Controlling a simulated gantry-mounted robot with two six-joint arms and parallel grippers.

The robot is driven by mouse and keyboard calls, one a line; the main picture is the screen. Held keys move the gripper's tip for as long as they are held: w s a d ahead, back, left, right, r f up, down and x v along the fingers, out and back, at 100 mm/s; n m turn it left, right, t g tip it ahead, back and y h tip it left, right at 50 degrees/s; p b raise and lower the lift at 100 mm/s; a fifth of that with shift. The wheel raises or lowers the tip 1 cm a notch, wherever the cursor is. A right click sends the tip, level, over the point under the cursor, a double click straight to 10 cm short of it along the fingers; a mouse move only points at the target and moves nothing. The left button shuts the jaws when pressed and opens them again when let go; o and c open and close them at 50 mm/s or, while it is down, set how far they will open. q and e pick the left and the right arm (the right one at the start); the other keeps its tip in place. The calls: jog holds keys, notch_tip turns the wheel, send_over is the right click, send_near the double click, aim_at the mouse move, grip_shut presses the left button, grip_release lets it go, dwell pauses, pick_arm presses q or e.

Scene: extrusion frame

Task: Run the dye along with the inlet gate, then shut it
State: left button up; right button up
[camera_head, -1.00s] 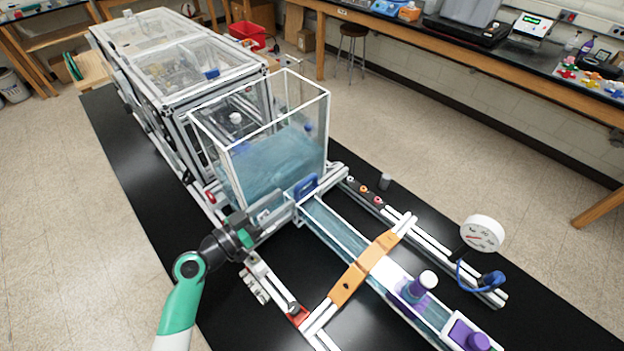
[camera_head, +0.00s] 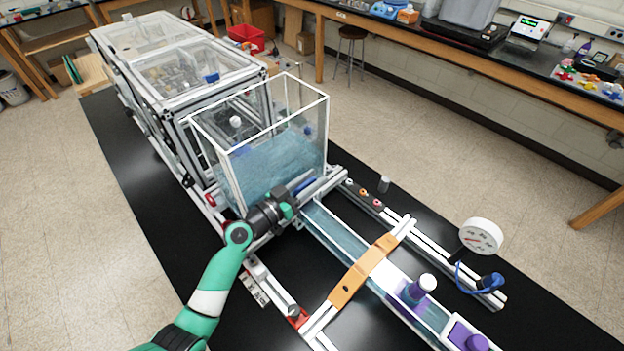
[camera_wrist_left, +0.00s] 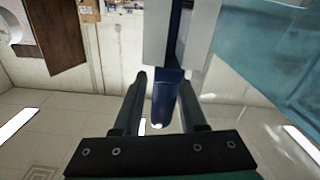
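The inlet gate's blue handle (camera_head: 305,185) is at the front foot of the clear water tank (camera_head: 270,165), at the head of the long clear channel (camera_head: 335,228). My left gripper (camera_head: 292,199) is up against the gate and partly hides it in the head view. In the left wrist view, the open fingers of my left gripper (camera_wrist_left: 163,98) stand either side of the blue handle (camera_wrist_left: 166,112), with a gap at the left finger. The channel holds pale blue water; I cannot make out a dye streak. My right gripper is not in view.
An orange bridge (camera_head: 364,270) crosses the channel. Purple fittings (camera_head: 416,293) sit further down it. A round gauge (camera_head: 481,236) stands to the right. Small coloured rings (camera_head: 364,190) line the right rail. The black bench (camera_head: 140,190) is bare at left.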

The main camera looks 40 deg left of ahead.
pick_arm(q)
grip_shut()
jog(key=shift+r, duration=0.15)
dwell(1.0)
